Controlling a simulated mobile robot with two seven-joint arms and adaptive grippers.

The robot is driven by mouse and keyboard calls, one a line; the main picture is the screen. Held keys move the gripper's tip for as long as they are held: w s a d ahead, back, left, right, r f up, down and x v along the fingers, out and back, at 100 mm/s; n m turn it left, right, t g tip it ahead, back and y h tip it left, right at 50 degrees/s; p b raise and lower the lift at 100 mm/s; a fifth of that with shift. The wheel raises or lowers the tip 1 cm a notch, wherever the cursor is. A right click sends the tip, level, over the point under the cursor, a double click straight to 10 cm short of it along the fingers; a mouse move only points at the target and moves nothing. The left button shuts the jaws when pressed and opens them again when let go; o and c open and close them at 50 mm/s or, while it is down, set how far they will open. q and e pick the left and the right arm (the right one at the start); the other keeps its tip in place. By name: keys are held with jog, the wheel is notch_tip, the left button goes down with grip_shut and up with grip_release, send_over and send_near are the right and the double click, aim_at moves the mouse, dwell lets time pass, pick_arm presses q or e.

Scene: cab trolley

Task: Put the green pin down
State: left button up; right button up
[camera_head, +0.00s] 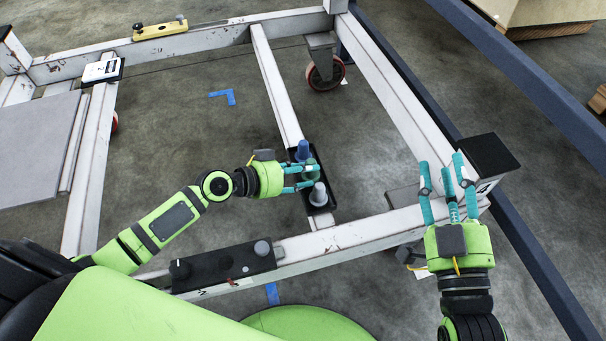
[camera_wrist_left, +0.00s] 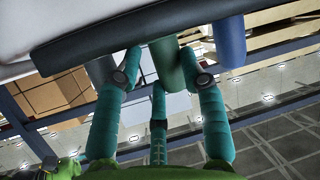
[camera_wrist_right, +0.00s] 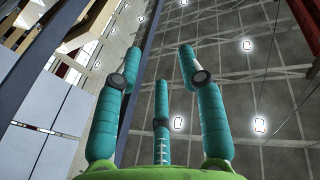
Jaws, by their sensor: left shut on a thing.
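My left gripper (camera_head: 306,177) is shut on the green pin (camera_head: 311,171), with its fingers around the pin from the left. The pin is upright at the black tray (camera_head: 329,205), between a blue pin (camera_head: 303,149) and a grey pin (camera_head: 318,194). The left wrist view also shows the green pin (camera_wrist_left: 166,60) between the fingers, reaching the tray's dark edge (camera_wrist_left: 80,50). I cannot tell whether its base is fully seated. My right gripper (camera_head: 440,170) is open and empty by the trolley's right corner; its fingers are apart in the right wrist view (camera_wrist_right: 158,62).
The tray rests on the white trolley frame's middle beam (camera_head: 276,85). A black holder (camera_head: 222,265) with a few small pieces lies on the near beam. A black corner block (camera_head: 487,156) is close to my right gripper. A yellow piece (camera_head: 160,30) lies on the far beam.

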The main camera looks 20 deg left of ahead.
pick_arm(q)
jog(key=shift+f, duration=0.15)
pick_arm(e)
jog(key=shift+s+a+r+t, duration=0.15)
jog(key=shift+r+t, duration=0.25)
jog(key=shift+r, duration=0.2)
pick_arm(q)
jog(key=shift+f, duration=0.1)
jog(key=o, duration=1)
pick_arm(e)
jog(key=shift+s+a+r+t+y, duration=0.15)
jog(key=shift+s+r+t+y, duration=0.2)
jog(key=shift+r, duration=0.4)
